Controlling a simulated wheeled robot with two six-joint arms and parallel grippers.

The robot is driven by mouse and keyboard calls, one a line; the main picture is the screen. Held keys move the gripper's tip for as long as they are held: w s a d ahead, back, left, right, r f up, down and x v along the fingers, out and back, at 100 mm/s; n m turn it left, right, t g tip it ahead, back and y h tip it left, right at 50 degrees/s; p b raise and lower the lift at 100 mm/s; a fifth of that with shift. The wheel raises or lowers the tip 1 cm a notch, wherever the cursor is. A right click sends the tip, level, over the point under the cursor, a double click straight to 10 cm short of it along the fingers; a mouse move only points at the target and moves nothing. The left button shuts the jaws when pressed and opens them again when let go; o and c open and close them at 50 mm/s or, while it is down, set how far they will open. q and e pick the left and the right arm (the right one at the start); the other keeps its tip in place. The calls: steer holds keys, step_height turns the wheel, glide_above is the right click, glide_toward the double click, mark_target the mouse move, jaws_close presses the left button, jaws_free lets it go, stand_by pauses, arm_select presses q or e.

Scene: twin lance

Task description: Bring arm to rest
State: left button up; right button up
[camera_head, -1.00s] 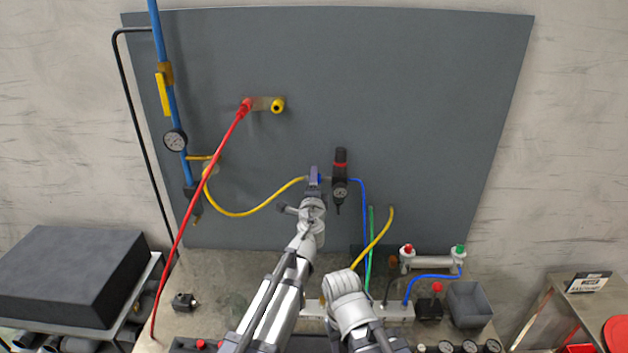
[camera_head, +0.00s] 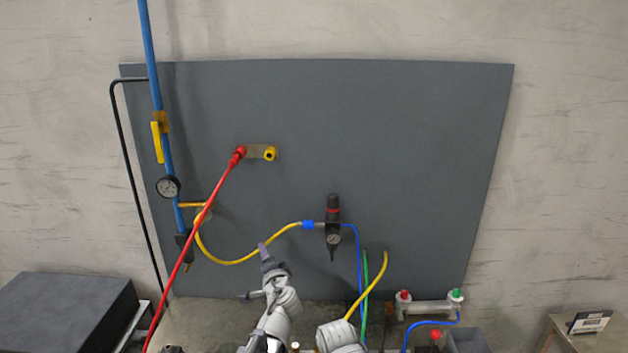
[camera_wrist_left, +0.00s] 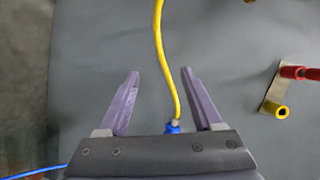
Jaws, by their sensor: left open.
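My left gripper (camera_head: 263,248) is in front of the grey panel, just below the yellow hose, with its arm reaching up from the bottom edge. In the left wrist view its two purple-grey fingers (camera_wrist_left: 160,82) are spread with nothing held between them. The yellow hose (camera_head: 240,262) ends in a blue connector (camera_head: 308,225) at the black regulator (camera_head: 333,225). In the left wrist view the hose (camera_wrist_left: 164,60) and the blue connector (camera_wrist_left: 172,127) show in the gap between the fingers, beyond them. A rounded grey link of my right arm shows at the bottom; its gripper is not seen.
The grey panel (camera_head: 420,130) carries a blue pipe (camera_head: 149,50) with a gauge (camera_head: 168,187). A red hose (camera_head: 195,235) slants from a bracket down left. A fitting with red and green caps (camera_head: 430,308) stands at right. The panel's upper right is bare.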

arm_select(q)
steer(key=s+a+f+n+g, duration=0.4)
steer(key=s+f+n+g, duration=0.1)
steer(key=s+f, duration=0.25)
steer(key=s+a+f+n+g, duration=0.4)
steer(key=s+f+g, duration=0.1)
steer(key=s+f, duration=0.25)
steer(key=s+d+f+m+g+h+b, duration=0.1)
steer(key=s+d+f+g, duration=0.1)
steer(key=s+d, duration=0.5)
steer(key=s+d+f+m+g+h+b, duration=0.1)
steer(key=s+d+f+g+h, duration=0.1)
steer(key=s+d, duration=0.5)
steer(key=shift+s+d+f+g, duration=0.2)
steer(key=shift+d+f+g, duration=0.1)
steer(key=shift+d+g, duration=0.4)
steer(key=shift+h, duration=0.3)
